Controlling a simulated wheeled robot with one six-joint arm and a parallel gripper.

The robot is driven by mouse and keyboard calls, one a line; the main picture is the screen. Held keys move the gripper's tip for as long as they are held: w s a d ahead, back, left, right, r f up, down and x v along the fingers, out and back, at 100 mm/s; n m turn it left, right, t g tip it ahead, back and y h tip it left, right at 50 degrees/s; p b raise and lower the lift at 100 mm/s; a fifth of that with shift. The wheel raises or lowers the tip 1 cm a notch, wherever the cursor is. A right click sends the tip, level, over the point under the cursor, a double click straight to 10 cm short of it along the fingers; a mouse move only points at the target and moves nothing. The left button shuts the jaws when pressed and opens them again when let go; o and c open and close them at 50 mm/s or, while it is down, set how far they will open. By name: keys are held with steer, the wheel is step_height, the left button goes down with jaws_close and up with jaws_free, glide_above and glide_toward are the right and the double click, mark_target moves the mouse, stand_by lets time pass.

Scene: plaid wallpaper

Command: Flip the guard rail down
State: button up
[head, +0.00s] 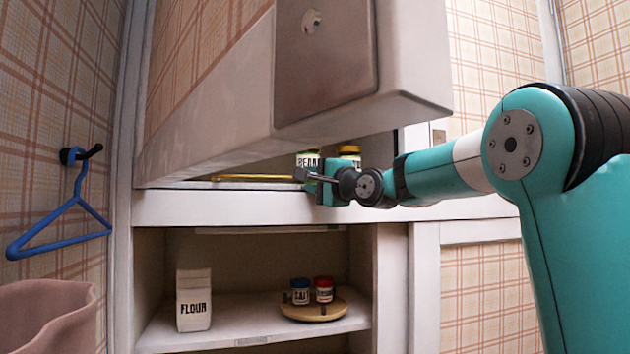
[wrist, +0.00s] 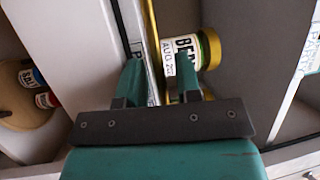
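The guard rail (head: 255,177) is a thin gold bar, running low across the front of the upper cabinet shelf. In the wrist view the rail (wrist: 152,35) passes upright in the picture between my two fingers. My gripper (head: 308,177) is at the right part of the rail, in front of the jars. In the wrist view my gripper (wrist: 158,72) is open, with a finger on each side of the rail; I cannot tell whether either touches it. My gripper hides the rail's right end in the head view.
A labelled jar (wrist: 186,53) stands just behind the rail; a second jar (head: 350,153) is beside it. A large raised panel (head: 205,150) hangs over the shelf. Below are a flour bag (head: 194,302) and a round tray (head: 337,310) with jars. A blue hanger (head: 62,225) hangs left.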

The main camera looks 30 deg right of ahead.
steer(key=shift+s+f, duration=0.1)
steer(key=s+d+f+b, duration=0.2)
steer(key=s+b, duration=0.4)
steer(key=s, duration=1.1)
steer(key=shift+f, duration=0.35)
steer(key=shift+w, duration=0.1)
